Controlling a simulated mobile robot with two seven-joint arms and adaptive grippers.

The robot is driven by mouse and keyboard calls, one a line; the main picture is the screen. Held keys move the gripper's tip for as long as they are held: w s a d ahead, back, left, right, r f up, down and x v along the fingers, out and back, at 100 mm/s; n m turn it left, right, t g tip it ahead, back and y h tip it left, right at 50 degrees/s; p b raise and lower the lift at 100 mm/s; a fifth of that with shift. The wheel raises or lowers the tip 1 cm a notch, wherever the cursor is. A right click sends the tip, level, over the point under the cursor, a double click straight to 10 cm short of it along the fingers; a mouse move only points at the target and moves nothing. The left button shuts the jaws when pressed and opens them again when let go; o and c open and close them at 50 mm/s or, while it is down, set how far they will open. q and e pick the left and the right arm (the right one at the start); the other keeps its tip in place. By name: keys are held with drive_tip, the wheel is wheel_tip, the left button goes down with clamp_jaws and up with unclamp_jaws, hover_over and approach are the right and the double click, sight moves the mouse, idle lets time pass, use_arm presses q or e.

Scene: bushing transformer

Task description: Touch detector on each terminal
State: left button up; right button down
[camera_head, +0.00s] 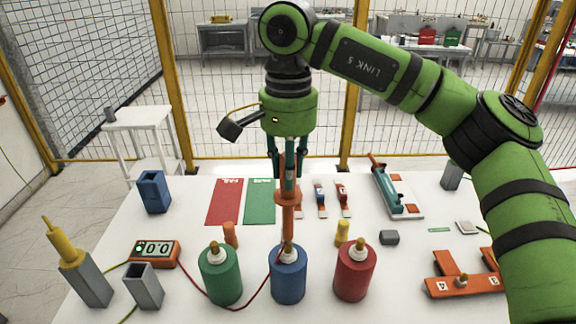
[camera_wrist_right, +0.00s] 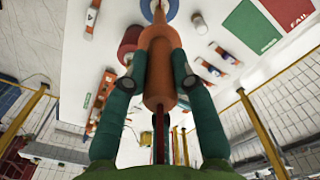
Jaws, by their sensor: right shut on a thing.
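My right gripper (camera_head: 289,180) is shut on an orange detector (camera_head: 288,216), held upright with its tip down over the table. The tip is at the brass terminal on top of the blue cylinder (camera_head: 288,278); whether it touches or stops just above, I cannot tell. The detector also fills the middle of the right wrist view (camera_wrist_right: 158,78), between the two green fingers. A green cylinder (camera_head: 220,279) with a brass terminal stands to the left, and a red cylinder (camera_head: 354,276) with one to the right. My left gripper is out of view.
An orange meter (camera_head: 155,254) reading 0.0 stands at the left, a red lead running from it. A yellow probe (camera_head: 64,243) sits in a grey holder, near an empty grey holder (camera_head: 143,287). Red (camera_head: 225,201) and green (camera_head: 260,201) mats lie behind. An orange bracket (camera_head: 463,286) lies right.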

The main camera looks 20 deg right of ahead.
drive_tip(key=shift+r, duration=0.2)
wheel_tip(320, 180, up, 10)
drive_tip(key=p, duration=0.8)
drive_tip(key=shift+f+p, duration=0.15)
drive_tip(key=shift+p, duration=0.2)
idle(2.3)
